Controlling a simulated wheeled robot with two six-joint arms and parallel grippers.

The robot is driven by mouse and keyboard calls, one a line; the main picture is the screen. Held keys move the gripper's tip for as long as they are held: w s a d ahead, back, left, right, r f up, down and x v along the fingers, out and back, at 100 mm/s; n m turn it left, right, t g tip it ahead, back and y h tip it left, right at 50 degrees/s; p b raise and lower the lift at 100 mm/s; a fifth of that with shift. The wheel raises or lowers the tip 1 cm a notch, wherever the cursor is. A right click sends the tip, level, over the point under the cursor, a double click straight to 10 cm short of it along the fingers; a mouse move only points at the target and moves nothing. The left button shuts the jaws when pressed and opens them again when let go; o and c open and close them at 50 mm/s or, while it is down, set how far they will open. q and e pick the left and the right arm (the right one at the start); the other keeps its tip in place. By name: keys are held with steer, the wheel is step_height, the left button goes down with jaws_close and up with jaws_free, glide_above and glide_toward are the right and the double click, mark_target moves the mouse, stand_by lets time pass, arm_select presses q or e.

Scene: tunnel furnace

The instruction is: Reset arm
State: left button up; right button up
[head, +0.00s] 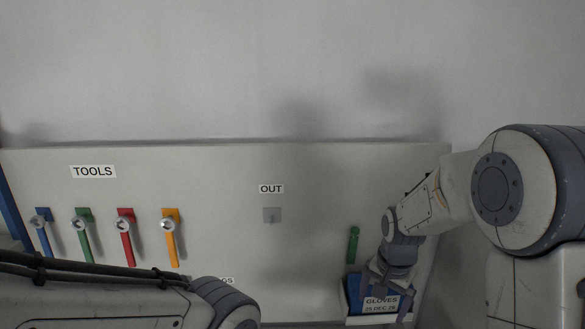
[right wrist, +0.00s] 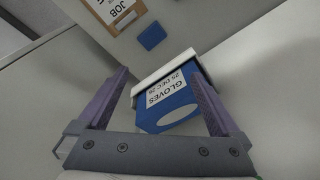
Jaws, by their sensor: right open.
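My right arm comes in from the right in the head view. Its gripper (head: 376,281) is low, in front of the blue gloves box (head: 355,288). In the right wrist view the right gripper (right wrist: 160,78) is open, with its two fingers spread on either side of the view of the blue gloves box (right wrist: 170,112). I cannot tell whether the fingers touch the box; nothing is clamped between them. My left arm crosses the bottom left of the head view; its gripper is out of view.
A pale board (head: 300,240) carries hanging blue (head: 45,238), green (head: 84,244), red (head: 127,244) and orange (head: 172,245) tools under a TOOLS label (head: 93,171). An OUT label (head: 271,188) sits above a grey square (head: 272,215). A green item (head: 353,245) hangs above the gloves box.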

steer(key=s+a+f+n, duration=0.1)
steer(key=s+a+n, duration=0.1)
steer(key=s+n, duration=0.7)
steer(key=s+a+f+n+g+b, duration=0.1)
steer(key=s+a+f+n+b, duration=0.2)
steer(key=s+a+b, duration=0.3)
steer(key=s+a+f+n+y+b, duration=0.1)
steer(key=s+a+f+n+b, duration=0.2)
steer(key=s+a+f+b, duration=0.3)
steer(key=s+a+b, duration=0.1)
steer(key=s+b, duration=0.2)
steer(key=s, duration=0.1)
steer(key=shift+s+a+f+n+g, duration=0.15)
steer(key=shift+s+f+n+g, duration=0.15)
steer(key=shift+s+g, duration=0.1)
